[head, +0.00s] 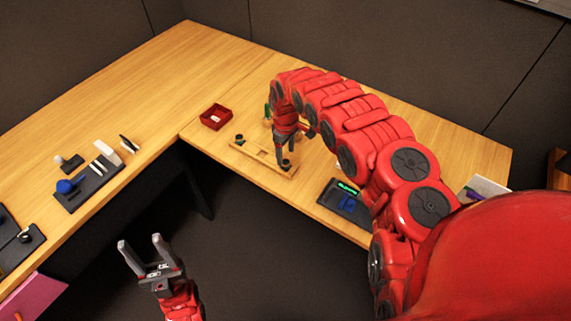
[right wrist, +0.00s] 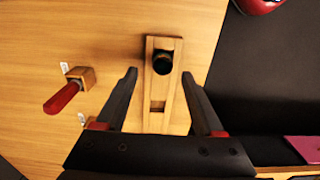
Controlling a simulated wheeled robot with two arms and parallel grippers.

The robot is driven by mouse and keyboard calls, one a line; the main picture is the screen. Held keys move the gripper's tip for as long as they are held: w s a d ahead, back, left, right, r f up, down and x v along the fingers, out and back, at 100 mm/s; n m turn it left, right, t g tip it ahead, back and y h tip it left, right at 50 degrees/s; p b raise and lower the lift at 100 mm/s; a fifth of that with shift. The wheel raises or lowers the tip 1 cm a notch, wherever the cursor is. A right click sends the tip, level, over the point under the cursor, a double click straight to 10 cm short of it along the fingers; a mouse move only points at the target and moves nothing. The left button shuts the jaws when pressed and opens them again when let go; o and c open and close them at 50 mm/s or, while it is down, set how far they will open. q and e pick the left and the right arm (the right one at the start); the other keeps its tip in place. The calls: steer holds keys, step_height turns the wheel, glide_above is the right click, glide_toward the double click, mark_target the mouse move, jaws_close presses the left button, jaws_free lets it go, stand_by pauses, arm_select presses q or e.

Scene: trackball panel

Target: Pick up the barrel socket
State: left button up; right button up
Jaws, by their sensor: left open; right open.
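A dark, round piece that looks like the barrel socket (right wrist: 162,64) stands at one end of a narrow wooden holder (right wrist: 156,120) in the right wrist view. In the head view it shows as a small dark piece (head: 286,163) at the near right end of the holder (head: 250,154). My right gripper (head: 290,150) is open above that end. In the right wrist view, its fingertips (right wrist: 160,76) lie on either side of the socket, with gaps to both. My left gripper (head: 140,242) is open and empty, over the dark floor away from the table.
A red tray (head: 215,117) stands behind the holder. A red-handled piece (right wrist: 62,98) on a wooden block lies beside the holder. Several items sit on the left table, including a blue knob (head: 65,187).

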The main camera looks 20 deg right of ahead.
mark_target(286, 160)
steer(key=shift+s+a+f+p, duration=0.1)
steer(key=shift+s+f+p, duration=0.05)
steer(key=shift+f, duration=0.4)
steer(key=shift+s+a+f+p, duration=0.1)
steer(key=shift+f+p, duration=0.05)
steer(key=shift+f, duration=0.4)
steer(key=shift+d+f, duration=0.1)
steer(key=shift+f, duration=0.7)
steer(key=shift+c, duration=0.2)
jaws_close()
